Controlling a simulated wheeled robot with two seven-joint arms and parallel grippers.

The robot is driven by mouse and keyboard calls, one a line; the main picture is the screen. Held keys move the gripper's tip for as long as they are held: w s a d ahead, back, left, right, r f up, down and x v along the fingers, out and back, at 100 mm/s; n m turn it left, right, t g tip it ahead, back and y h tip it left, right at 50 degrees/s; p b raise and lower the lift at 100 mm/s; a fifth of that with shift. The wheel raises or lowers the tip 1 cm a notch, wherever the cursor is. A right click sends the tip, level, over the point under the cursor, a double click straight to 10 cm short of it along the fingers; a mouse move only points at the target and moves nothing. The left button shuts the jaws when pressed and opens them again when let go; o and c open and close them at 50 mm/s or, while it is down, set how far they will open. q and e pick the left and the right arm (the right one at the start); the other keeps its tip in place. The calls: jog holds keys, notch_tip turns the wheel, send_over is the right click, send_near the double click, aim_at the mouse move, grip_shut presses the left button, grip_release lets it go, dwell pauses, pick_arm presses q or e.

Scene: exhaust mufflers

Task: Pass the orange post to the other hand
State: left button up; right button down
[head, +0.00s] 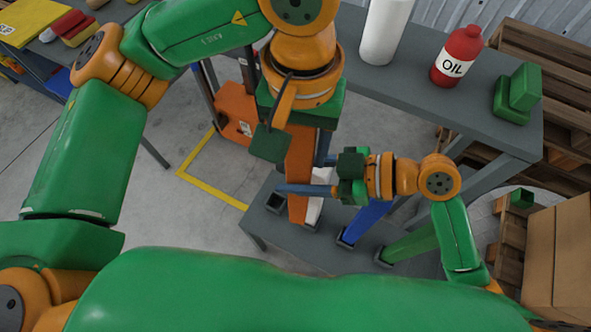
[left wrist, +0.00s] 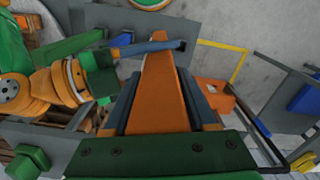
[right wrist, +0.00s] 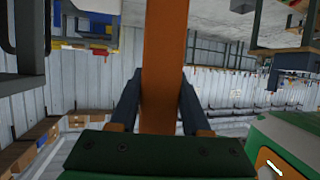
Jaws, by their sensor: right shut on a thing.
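The orange post (head: 299,165) stands upright above the low grey shelf. My right gripper (head: 300,189) comes in from the right and is shut on the lower part of the post, its blue fingers crossing it sideways. In the right wrist view the post (right wrist: 164,60) runs between its fingers. My left gripper (head: 308,146) is above, pointing down, with the upper post between its fingers. In the left wrist view the post (left wrist: 158,100) fills most of the gap between the blue fingers, which look open around it. Whether they touch it is hard to see.
The low shelf (head: 262,227) carries sockets with a white post (head: 315,208), a blue post (head: 365,219) and a green post (head: 410,244). The left socket (head: 276,203) looks empty. The grey table (head: 415,95) behind holds a white cylinder (head: 385,30), red oil bottle (head: 458,57) and green block (head: 518,95).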

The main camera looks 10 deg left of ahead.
pick_arm(q)
jog(key=shift+o, duration=1.3)
